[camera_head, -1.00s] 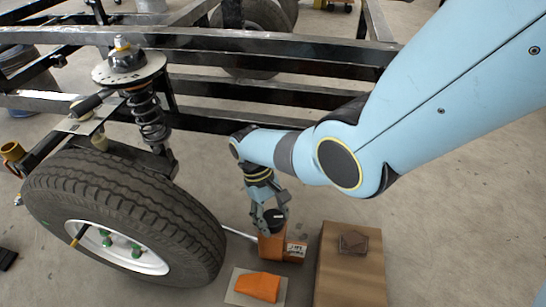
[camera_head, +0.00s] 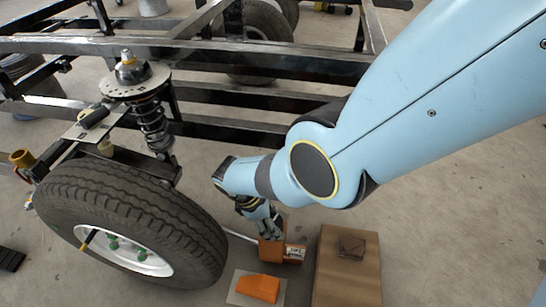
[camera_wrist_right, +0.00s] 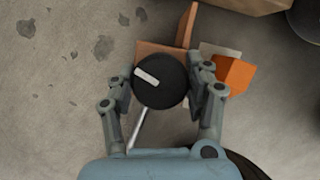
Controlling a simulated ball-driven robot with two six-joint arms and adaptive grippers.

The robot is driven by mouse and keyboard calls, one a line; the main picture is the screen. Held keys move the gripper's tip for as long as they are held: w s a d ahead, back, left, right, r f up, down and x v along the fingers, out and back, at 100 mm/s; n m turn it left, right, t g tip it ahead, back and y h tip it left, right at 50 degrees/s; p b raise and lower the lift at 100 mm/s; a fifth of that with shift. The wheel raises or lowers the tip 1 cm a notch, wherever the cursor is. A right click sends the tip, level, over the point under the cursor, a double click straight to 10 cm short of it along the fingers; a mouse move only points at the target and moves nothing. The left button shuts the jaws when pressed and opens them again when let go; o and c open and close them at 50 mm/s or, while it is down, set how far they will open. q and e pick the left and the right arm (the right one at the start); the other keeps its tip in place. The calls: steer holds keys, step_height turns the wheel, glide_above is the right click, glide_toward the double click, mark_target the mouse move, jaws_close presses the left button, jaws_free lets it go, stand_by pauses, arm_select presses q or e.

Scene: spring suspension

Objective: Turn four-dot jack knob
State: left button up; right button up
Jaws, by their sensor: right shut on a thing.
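The orange jack (camera_head: 271,253) stands on the floor to the right of the wheel. It carries a pale label (camera_head: 294,251) whose dots are too small to read. In the right wrist view the round black knob (camera_wrist_right: 167,92) with a white bar mark sits on top of the jack (camera_wrist_right: 160,48). The white mark points to the upper left. My left gripper is out of view.
A large tyre (camera_head: 135,215) with a coil spring (camera_head: 152,125) above it stands at left. An orange wedge (camera_head: 258,288) on a pale plate lies in front of the jack. A brown box (camera_head: 345,285) stands to its right. Black frame rails cross behind.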

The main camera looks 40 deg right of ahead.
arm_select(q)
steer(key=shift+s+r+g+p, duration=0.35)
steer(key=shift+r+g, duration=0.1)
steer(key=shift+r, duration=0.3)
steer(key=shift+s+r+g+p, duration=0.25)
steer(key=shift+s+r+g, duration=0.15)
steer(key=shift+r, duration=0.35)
arm_select(e)
steer(key=shift+w+n+t, duration=0.1)
steer(key=shift+n+t, duration=0.7)
steer(key=shift+n, duration=1.2)
steer(key=o, duration=1.2)
steer(key=shift+h, duration=0.3)
steer(key=v, duration=0.7)
steer(key=shift+a+r, duration=0.15)
steer(key=shift+r, duration=0.05)
